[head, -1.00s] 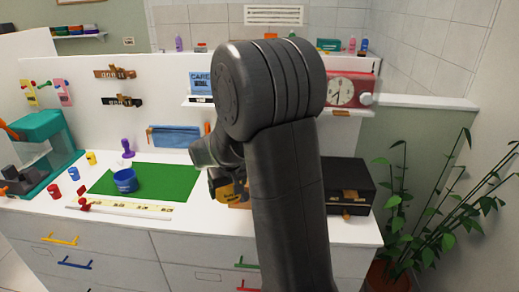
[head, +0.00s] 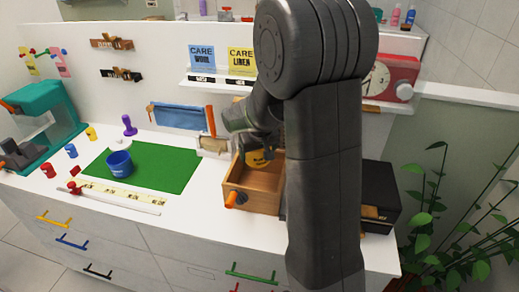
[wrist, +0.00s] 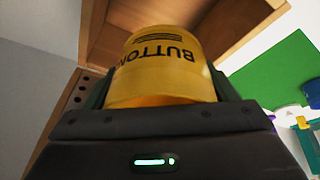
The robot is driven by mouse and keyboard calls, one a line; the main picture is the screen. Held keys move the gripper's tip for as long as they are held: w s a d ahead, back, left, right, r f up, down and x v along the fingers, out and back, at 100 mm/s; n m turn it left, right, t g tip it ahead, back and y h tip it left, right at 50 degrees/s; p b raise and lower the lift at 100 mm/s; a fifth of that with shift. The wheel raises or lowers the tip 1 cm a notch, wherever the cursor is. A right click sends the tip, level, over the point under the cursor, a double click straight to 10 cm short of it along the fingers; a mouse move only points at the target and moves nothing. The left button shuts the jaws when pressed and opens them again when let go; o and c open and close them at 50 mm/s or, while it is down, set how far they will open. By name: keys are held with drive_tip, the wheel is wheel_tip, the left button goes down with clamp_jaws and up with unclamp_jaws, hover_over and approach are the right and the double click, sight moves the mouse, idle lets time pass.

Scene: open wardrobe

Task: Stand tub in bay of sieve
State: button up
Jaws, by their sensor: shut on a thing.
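My gripper (wrist: 160,88) is shut on a yellow tub (wrist: 165,55) labelled "BUTTON", its fingers on either side of it. In the head view the tub (head: 261,157) is over or in front of the back part of an open wooden box (head: 250,201); its exact height is unclear. The box also fills the top of the wrist view (wrist: 240,25). I see bare wooden floor in its front part. An orange-ended thing (head: 236,198) lies at the box's front left. I cannot clearly make out a sieve. My arm hides the box's right side.
A blue tub (head: 119,165) stands on the green mat (head: 165,172) to the left. A black case (head: 378,190) stands right of my arm. An upright orange handle (head: 211,120) is left of my gripper. A shelf (head: 215,84) with CARE cards is behind.

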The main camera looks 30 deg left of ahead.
drive_tip(key=b, duration=0.4)
hover_over(257, 184)
drive_tip(key=s+d, duration=0.1)
drive_tip(key=shift+s+f, duration=0.1)
drive_tip(key=shift+f, duration=3.35)
drive_tip(key=shift+f+b, duration=2.65)
drive_tip(key=shift+f, duration=0.15)
drive_tip(key=shift+f, duration=0.1)
drive_tip(key=o, duration=1.4)
drive_tip(key=shift+c, duration=0.2)
drive_tip(key=shift+r+p, duration=5.75)
drive_tip(key=shift+r, duration=2.8)
drive_tip(key=shift+f, duration=0.1)
